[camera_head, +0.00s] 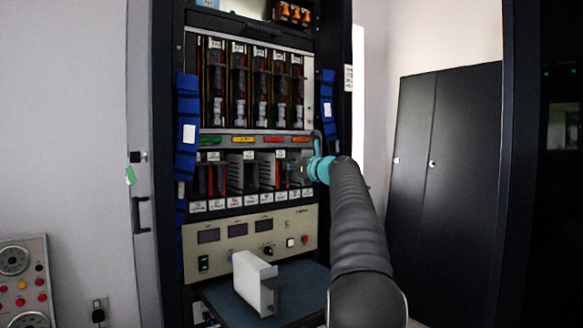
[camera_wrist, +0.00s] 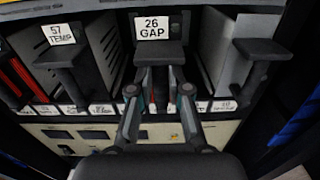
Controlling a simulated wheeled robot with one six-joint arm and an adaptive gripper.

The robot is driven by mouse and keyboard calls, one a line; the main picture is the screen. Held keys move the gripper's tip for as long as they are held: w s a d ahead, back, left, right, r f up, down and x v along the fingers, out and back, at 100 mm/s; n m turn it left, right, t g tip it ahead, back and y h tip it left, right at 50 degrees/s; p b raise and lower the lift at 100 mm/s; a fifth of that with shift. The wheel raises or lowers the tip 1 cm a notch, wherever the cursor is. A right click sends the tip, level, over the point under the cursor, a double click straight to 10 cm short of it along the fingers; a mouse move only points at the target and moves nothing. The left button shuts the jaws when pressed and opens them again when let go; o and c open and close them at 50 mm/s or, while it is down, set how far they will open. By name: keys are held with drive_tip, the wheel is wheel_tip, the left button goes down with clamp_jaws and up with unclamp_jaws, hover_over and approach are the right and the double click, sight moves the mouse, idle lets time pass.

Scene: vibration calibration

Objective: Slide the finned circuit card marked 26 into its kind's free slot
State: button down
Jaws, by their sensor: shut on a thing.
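The card marked 26 GAP (camera_wrist: 152,28) is in the middle of the wrist view, with a white label above a dark handle. My gripper (camera_wrist: 161,88) is shut on that handle, one finger on each side. In the head view my gripper (camera_head: 303,168) is at the right end of the lower card row, and the card is largely hidden there. The card stands upright and faces me. How deep it sits in the rack cannot be told. A ribbed grey surface (camera_wrist: 106,42) shows to its left; which card it belongs to is unclear.
A card marked 57 TEMP (camera_wrist: 61,34) stands to the left, and another handled card (camera_wrist: 262,50) to the right, both close by. Tall cards fill the upper rack (camera_head: 262,49). A pale block with a dark handle (camera_head: 252,282) rests on the shelf below the control panel (camera_head: 222,256).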

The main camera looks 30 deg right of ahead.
drive_tip(key=shift+w+r, duration=0.1)
drive_tip(key=shift+w, duration=0.35)
idle(0.8)
drive_tip(key=c, duration=1)
unclamp_jaws()
drive_tip(key=shift+w+a, duration=0.1)
drive_tip(key=shift+c, duration=0.2)
drive_tip(key=shift+f+b, duration=0.3)
drive_tip(key=shift+f, duration=0.35)
drive_tip(key=shift+s, duration=0.2)
drive_tip(key=shift+s+d+b, duration=0.15)
drive_tip(key=shift+s+b, duration=0.55)
drive_tip(key=shift+s, duration=0.5)
drive_tip(key=shift+s+d+b, duration=0.15)
drive_tip(key=shift+s+b, duration=0.5)
drive_tip(key=shift+s, duration=0.5)
